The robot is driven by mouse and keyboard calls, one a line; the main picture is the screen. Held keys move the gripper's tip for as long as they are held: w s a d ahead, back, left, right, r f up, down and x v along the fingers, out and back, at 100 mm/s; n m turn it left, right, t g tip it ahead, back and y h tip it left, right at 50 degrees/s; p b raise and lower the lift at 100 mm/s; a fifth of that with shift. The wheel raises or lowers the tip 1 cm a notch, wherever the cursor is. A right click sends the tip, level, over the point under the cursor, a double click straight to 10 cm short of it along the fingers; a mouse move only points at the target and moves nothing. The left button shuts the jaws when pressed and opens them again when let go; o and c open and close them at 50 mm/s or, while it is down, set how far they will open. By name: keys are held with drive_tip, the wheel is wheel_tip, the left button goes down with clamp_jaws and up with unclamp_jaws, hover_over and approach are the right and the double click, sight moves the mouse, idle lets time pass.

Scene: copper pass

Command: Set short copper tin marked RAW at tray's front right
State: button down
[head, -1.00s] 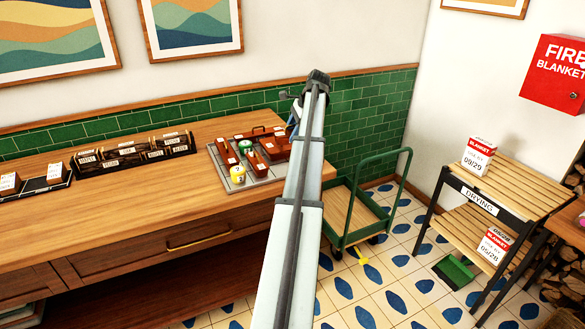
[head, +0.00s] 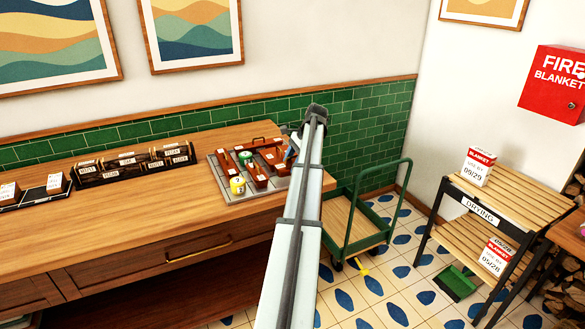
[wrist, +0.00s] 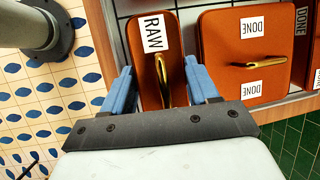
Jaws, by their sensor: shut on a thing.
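In the wrist view a narrow copper tin with a white RAW label (wrist: 177,72) and a gold handle sits between the blue fingers of my gripper (wrist: 159,80), which is shut on it. Its height is hard to judge from above. Wider copper tins marked DONE (wrist: 225,50) lie to its right. In the head view my gripper (head: 291,148) is at the right part of the grey tray (head: 221,178), partly behind my arm. The held tin is not clear there. Whether it touches the tray cannot be told.
A green cart (head: 350,212) is beside the counter's right end.

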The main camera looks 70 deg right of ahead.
drive_tip(key=shift+f, duration=1.1)
drive_tip(key=shift+c, duration=1.4)
unclamp_jaws()
drive_tip(key=shift+f, duration=0.1)
drive_tip(key=v, duration=1.2)
